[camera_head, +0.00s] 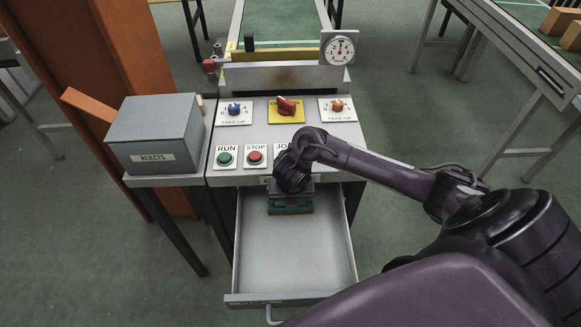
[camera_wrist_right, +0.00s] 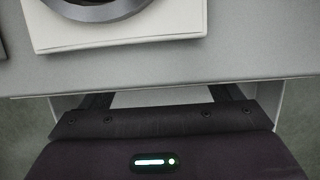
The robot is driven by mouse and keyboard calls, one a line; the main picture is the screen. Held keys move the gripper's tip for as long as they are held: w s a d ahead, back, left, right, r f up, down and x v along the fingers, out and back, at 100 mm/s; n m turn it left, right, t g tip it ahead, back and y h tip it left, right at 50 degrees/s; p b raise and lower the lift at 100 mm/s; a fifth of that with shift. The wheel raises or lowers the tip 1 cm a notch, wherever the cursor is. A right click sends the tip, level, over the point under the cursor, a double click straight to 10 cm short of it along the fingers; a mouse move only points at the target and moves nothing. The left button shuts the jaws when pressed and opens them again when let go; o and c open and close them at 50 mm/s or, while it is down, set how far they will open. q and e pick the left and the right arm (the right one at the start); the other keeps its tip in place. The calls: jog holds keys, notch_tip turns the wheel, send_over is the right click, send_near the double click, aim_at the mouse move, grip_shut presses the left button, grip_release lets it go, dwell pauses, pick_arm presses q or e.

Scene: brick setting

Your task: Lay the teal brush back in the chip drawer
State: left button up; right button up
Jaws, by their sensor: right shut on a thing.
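The teal brush (camera_head: 290,210) shows as a narrow teal band under my right gripper (camera_head: 290,200), which is shut on it. Both are at the back end of the open chip drawer (camera_head: 300,262), close to the console front. I cannot tell whether the brush touches the drawer floor. The drawer is pulled out, light grey inside, and otherwise looks empty. In the right wrist view the dark gripper body (camera_wrist_right: 160,125) covers the brush and the fingertips. My left gripper is not in view.
The console (camera_head: 262,135) with buttons and knobs overhangs the drawer's back, close to my gripper. A grey REJECTS box (camera_head: 155,130) stands left of it. The front of the drawer is clear. My right arm crosses over the drawer's right side.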

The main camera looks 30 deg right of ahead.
jog(key=o, duration=0.9)
jog(key=shift+f, duration=0.1)
jog(key=p+v, duration=0.7)
jog(key=v, duration=0.5)
jog(key=shift+p, duration=0.35)
